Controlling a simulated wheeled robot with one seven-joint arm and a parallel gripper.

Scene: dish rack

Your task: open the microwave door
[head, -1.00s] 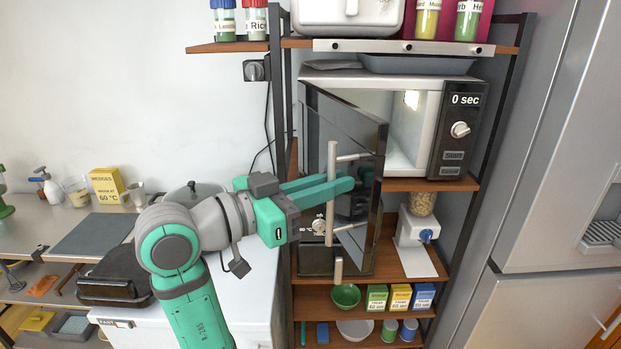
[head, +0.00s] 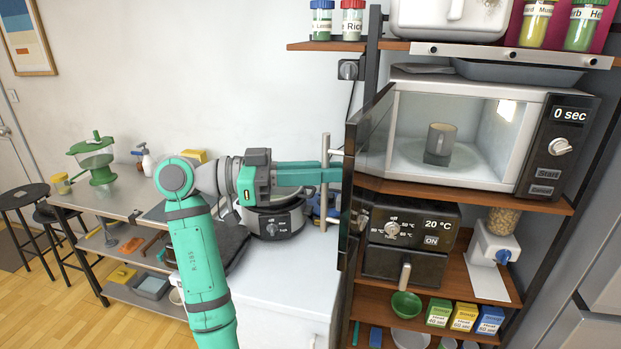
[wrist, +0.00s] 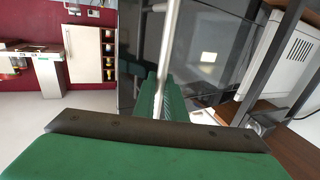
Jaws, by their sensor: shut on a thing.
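The microwave (head: 562,125) stands on the upper shelf at the right in the head view. Its door (head: 373,138) is swung wide open on its left side. Inside the lit cavity a grey mug (head: 440,141) stands on the glass plate. The door's vertical bar handle (head: 325,185) is pale metal, and it also shows in the wrist view (wrist: 169,45). My green gripper (head: 333,173) is at the handle, its fingers shut on it. The fingertips are partly hidden by the handle and door edge.
A slow cooker (head: 273,222) stands on the white counter (head: 270,270) behind and below my gripper.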

